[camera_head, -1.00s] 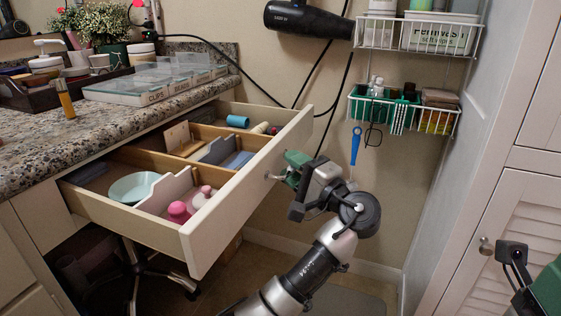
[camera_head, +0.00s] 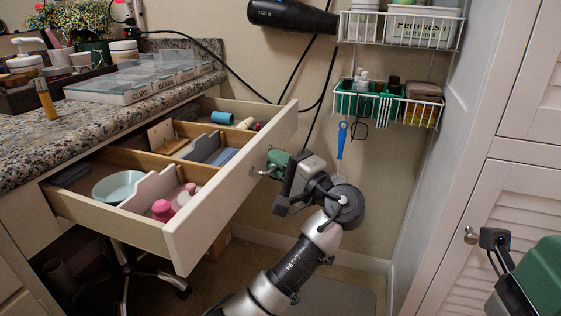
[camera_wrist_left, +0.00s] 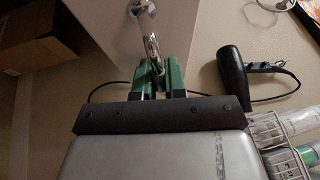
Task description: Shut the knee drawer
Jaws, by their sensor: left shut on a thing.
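The knee drawer stands open under the stone counter, its pale front panel (camera_head: 232,190) well out from the cabinet. It holds a light bowl (camera_head: 117,186), pink bottles (camera_head: 163,209), a blue roll (camera_head: 223,117) and dividers. My left gripper (camera_head: 260,172) is at the outer face of the front, shut on the drawer's metal handle. In the left wrist view the handle (camera_wrist_left: 147,22) runs between the green fingers (camera_wrist_left: 156,76), with the pale panel behind it. Part of my right arm shows at the right edge; its fingers are out of view.
The counter (camera_head: 110,115) carries clear-lidded boxes (camera_head: 150,78) and a plant. A hair dryer (camera_head: 292,15) and wire baskets (camera_head: 392,108) hang on the wall beyond. A louvred door (camera_head: 500,220) stands at right. Chair legs (camera_head: 125,275) show under the drawer.

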